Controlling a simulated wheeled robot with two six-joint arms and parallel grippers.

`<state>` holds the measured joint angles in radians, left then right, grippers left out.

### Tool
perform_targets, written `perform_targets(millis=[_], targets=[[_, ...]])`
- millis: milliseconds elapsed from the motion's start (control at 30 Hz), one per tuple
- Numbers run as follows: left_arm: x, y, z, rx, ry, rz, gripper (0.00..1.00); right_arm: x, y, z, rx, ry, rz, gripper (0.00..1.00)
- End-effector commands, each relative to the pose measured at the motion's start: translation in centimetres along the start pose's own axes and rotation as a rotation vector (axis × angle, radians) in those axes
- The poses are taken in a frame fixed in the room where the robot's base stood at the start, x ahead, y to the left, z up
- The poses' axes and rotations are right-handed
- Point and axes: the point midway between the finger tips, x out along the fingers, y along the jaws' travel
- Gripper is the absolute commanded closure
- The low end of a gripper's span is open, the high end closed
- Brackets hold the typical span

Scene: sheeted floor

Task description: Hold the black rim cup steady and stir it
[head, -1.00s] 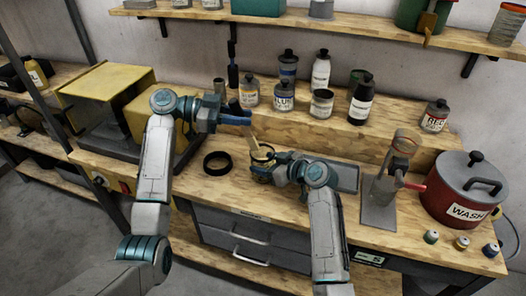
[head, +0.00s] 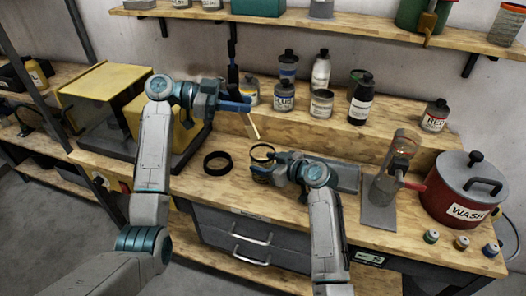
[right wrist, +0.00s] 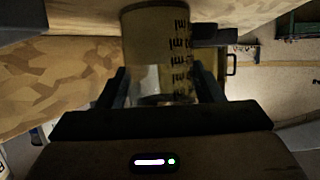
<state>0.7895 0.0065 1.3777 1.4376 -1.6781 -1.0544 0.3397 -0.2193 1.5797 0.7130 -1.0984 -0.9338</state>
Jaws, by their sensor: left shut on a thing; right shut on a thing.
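The black rim cup (head: 262,150) stands on the wooden bench. My right gripper (head: 270,170) is shut on its side. In the right wrist view the cup (right wrist: 158,40) is pale and translucent with dark measuring marks, between the two fingers (right wrist: 163,88). My left gripper (head: 246,104) is shut on a pale flat stirring stick (head: 254,129) above and behind the cup. The stick tilts slightly, and its lower end shows just above the cup's far rim, apparently outside the cup. The cup's contents cannot be made out.
Several bottles and cans stand on the raised wooden step behind, including a black bottle (head: 361,103). A dispenser stand (head: 379,215) and the red WASH pot (head: 452,203) are at right.

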Motion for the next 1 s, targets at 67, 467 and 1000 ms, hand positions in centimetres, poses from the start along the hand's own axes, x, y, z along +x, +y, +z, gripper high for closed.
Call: perform_targets(millis=[67, 467, 1000], targets=[[0.0, 0.0, 0.0, 0.0, 0.0, 0.0, 0.98, 0.0, 0.0, 0.0, 0.0, -0.001, 0.0, 0.69], [0.0, 0.0, 0.0, 0.0, 0.0, 0.0, 0.98, 0.0, 0.0, 0.0, 0.0, 0.0, 0.0, 0.14], [0.0, 0.0, 0.0, 0.0, 0.0, 0.0, 0.98, -6.9, 0.1, 0.1, -0.003, -0.002, 0.003, 0.14]])
